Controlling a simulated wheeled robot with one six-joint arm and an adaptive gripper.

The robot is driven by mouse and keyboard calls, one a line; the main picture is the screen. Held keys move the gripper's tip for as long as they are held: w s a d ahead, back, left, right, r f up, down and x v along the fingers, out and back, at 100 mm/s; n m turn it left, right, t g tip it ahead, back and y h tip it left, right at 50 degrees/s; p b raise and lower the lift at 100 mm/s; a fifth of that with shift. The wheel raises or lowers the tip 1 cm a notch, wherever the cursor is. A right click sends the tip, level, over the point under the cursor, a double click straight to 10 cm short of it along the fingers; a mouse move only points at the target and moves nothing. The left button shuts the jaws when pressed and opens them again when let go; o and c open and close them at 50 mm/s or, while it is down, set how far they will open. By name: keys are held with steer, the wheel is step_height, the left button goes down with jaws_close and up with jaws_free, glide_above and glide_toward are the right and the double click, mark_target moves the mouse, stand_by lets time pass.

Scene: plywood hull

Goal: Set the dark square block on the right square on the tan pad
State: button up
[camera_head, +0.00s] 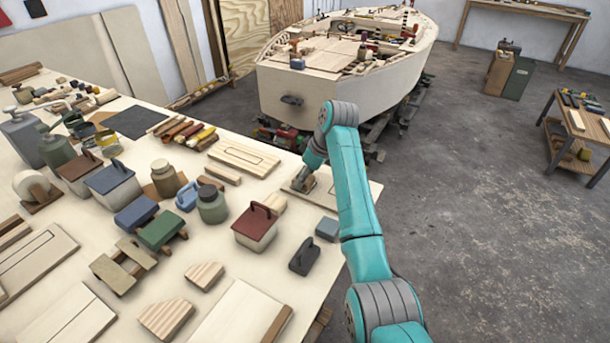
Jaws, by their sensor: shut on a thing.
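The tan pad (322,192) lies near the right edge of the workbench, partly hidden behind my teal arm. Its square markings cannot be made out. My gripper (302,184) points down over the left part of the pad, low and close to its surface. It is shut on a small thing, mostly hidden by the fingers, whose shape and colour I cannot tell. A small dark blue-grey block (327,229) sits on the bench in front of the pad, apart from the gripper.
A dark red-lidded box (255,226), a dark handled block (304,256) and a green jar (211,204) stand nearer. A grooved wooden board (244,157) lies left of the pad. The bench edge drops off just right. A plywood boat hull (325,95) stands beyond.

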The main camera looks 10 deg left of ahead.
stand_by(0.3)
steer(key=o, duration=1.1)
steer(key=shift+r, duration=0.1)
steer(key=v, duration=1.1)
steer(key=shift+d+r, duration=0.1)
steer(key=shift+r, duration=0.25)
steer(key=shift+s, duration=0.1)
